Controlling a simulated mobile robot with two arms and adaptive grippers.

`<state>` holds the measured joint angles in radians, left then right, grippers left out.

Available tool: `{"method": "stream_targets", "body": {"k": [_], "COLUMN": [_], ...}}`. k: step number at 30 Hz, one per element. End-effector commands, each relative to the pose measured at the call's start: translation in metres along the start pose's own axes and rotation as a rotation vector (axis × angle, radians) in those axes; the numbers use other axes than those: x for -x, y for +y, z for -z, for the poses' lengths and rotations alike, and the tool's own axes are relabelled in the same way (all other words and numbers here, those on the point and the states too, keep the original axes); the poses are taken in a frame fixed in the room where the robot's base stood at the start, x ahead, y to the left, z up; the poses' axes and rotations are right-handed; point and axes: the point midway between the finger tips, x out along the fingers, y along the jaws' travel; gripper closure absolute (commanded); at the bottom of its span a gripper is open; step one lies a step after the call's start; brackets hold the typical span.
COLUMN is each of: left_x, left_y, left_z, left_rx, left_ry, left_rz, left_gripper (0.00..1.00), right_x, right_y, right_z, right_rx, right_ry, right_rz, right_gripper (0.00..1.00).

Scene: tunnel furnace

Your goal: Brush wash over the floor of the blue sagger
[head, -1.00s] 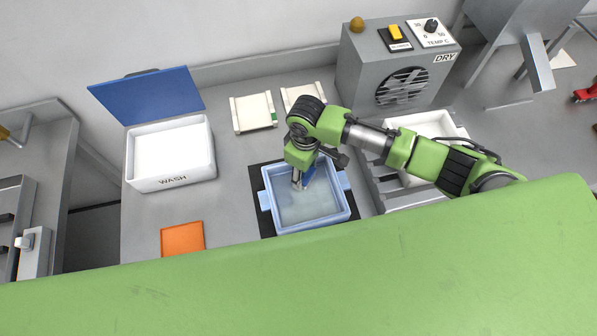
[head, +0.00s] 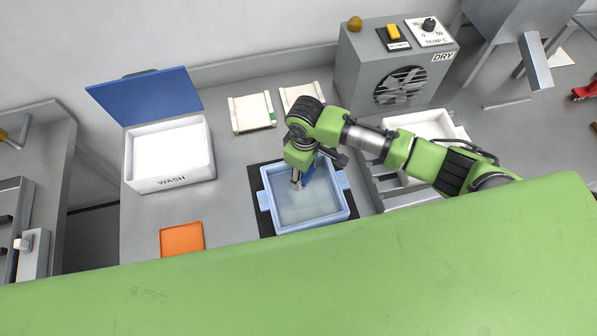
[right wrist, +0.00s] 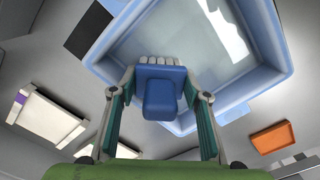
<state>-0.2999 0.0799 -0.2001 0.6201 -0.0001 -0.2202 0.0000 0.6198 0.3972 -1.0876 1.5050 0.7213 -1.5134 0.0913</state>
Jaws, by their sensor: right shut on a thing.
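The blue sagger (head: 265,200) sits on a black mat (head: 257,188) on the grey bench in the head view. Its floor looks pale and cloudy, and the right wrist view shows lighter patches on the floor of the sagger (right wrist: 281,75). My right gripper (head: 298,182) is inside the sagger near its back wall. In the right wrist view the right gripper (right wrist: 160,100) is shut on a brush with a blue handle (right wrist: 160,98) and pale bristles. Whether the bristles touch the floor is hard to tell. The white wash box (head: 171,183) stands open at left. My left gripper is not seen.
An orange square (head: 182,239) lies front left of the sagger. Two pale slabs (head: 252,113) lie behind it. A grey dryer (head: 358,72) stands at back right. A white tray (head: 428,122) on a slatted rack is close to the sagger's right.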

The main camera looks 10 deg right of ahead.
Motion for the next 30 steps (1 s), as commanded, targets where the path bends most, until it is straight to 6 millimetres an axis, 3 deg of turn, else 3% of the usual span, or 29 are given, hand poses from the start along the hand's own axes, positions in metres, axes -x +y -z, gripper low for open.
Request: {"method": "stream_targets", "body": {"k": [30], "left_x": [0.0], "left_y": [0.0], "left_z": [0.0], "left_rx": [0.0], "left_ry": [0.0], "left_rz": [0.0], "left_gripper": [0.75], "right_x": [-0.003], "right_y": [-0.043], "right_z": [0.041], "right_rx": [0.0], "right_ry": [0.001], "right_rz": [0.001], "right_gripper": [0.74]}}
